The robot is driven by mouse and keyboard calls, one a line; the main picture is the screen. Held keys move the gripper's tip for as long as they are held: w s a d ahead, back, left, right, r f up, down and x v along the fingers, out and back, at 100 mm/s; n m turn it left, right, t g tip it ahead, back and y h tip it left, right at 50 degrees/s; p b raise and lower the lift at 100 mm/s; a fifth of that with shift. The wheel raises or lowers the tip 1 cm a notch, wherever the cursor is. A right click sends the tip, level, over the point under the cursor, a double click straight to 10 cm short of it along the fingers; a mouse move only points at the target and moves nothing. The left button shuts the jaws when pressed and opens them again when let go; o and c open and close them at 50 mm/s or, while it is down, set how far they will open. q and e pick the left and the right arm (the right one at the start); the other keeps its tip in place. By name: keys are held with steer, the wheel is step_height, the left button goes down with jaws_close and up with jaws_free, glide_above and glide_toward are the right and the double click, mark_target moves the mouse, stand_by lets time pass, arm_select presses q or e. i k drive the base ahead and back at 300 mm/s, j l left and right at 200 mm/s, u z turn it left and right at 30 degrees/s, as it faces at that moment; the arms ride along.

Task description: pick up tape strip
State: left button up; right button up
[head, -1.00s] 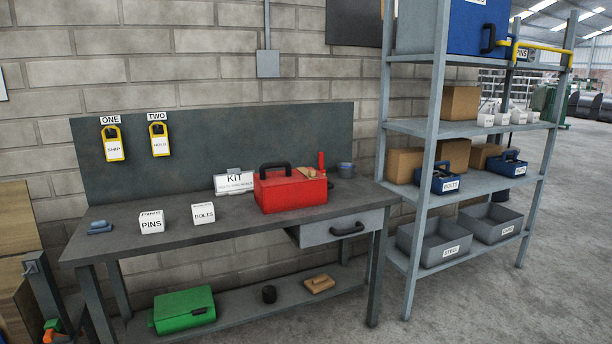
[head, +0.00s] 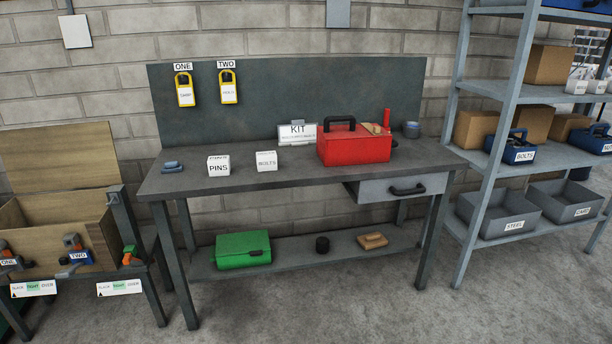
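I cannot make out a tape strip for certain in the head view. A small blue-grey round item (head: 412,130), possibly a roll, stands at the right end of the workbench (head: 300,172). A small blue block-like item (head: 172,167) lies at the bench's left end. Neither of my grippers is in view.
The bench holds a PINS box (head: 218,166), a BOLTS box (head: 267,161), a KIT sign (head: 297,134) and a red toolbox (head: 354,147). A wooden crate (head: 60,225) with clamps stands left. Grey shelving (head: 515,100) stands right. Floor in front is clear.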

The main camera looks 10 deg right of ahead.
mark_target(376, 130)
steer(key=i+j+z, duration=0.15)
steer(key=i, duration=0.3)
steer(key=i+j+z, duration=0.1)
steer(key=i, duration=0.4)
steer(key=i+j+z, duration=0.15)
steer(key=i, duration=0.3)
steer(key=i+j+z, duration=0.15)
steer(key=i, duration=0.3)
steer(key=j, duration=0.1)
